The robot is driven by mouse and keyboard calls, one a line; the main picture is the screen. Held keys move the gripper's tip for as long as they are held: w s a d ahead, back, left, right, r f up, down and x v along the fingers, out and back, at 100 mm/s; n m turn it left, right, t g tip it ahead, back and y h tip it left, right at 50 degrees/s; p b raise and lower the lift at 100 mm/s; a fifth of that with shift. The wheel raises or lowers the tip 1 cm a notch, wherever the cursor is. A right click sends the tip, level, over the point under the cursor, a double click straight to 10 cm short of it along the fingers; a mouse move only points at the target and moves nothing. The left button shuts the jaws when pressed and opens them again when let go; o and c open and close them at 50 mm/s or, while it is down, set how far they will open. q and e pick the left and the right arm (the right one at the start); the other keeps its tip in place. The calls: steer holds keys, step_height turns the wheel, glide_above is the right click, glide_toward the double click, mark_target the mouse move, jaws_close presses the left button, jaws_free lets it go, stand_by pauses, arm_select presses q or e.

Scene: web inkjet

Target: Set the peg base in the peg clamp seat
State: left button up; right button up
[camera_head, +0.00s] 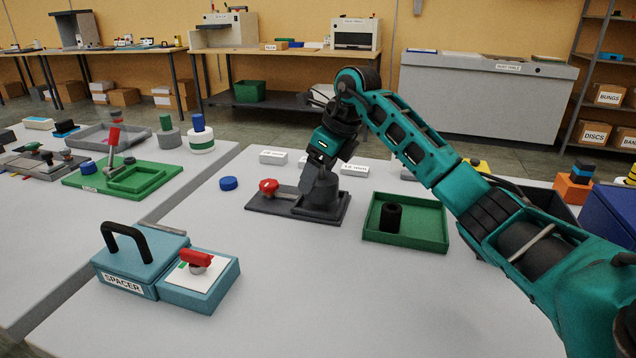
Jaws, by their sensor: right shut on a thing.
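The peg clamp seat (284,206) is a dark grey plate on the light table, with a red knob at its left end. A dark grey round piece, seemingly the peg base (324,204), is at the right part of the plate. My right gripper (318,182) reaches down over it from above and is shut on it. The fingers hide part of the piece, and I cannot tell whether it is fully down in the seat. My left gripper is not in view.
A green tray (420,247) holding a black cylinder (391,217) stands right of the plate. A blue disc (229,183) lies to the left. A teal SPACER box (138,262) stands at the front left. The front middle of the table is clear.

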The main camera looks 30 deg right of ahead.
step_height(320, 180, down, 2)
steer(key=shift+r, duration=0.1)
steer(key=o, duration=1.3)
steer(key=shift+f, duration=0.2)
steer(key=shift+r, duration=0.1)
steer(key=shift+r, duration=0.3)
steer(key=p+v, duration=0.1)
steer(key=v, duration=1)
steer(key=shift+s+r+p, duration=0.15)
steer(key=shift+r+p, duration=0.1)
steer(key=shift+p, duration=0.1)
